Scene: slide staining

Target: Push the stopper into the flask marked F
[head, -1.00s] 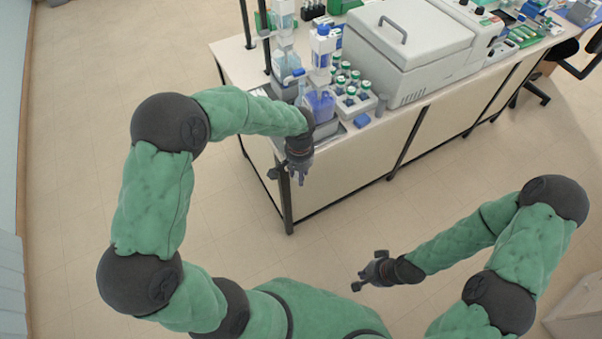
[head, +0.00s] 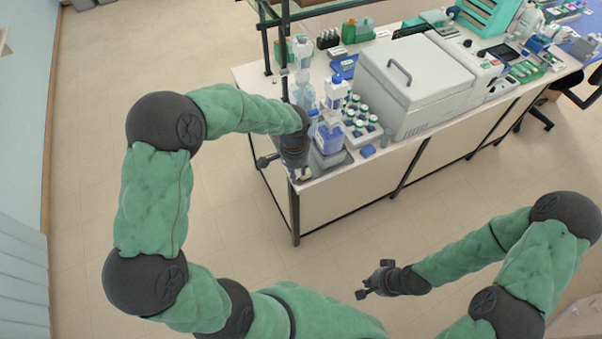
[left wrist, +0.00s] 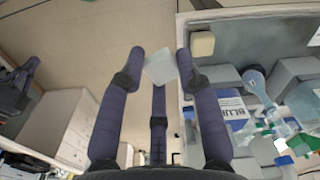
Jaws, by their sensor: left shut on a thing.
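My left gripper (head: 303,176) is at the near left corner of the bench. In the left wrist view its fingers (left wrist: 160,66) are closed around a small translucent, whitish piece, which looks like the stopper. A clear flask-like vessel (left wrist: 259,84) lies to the right in that view, apart from the fingers. I cannot read a mark F on any vessel, so I cannot tell which is the named flask. My right gripper (head: 370,284) is over the floor, away from the bench, empty with its fingers spread.
A bottle with a blue label (left wrist: 231,110) stands close right of the left fingers. A rack of green-capped bottles (head: 360,128), a blue bottle (head: 328,139) and a large white lidded machine (head: 415,78) crowd the bench. A cream block (left wrist: 202,44) lies near the bench edge.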

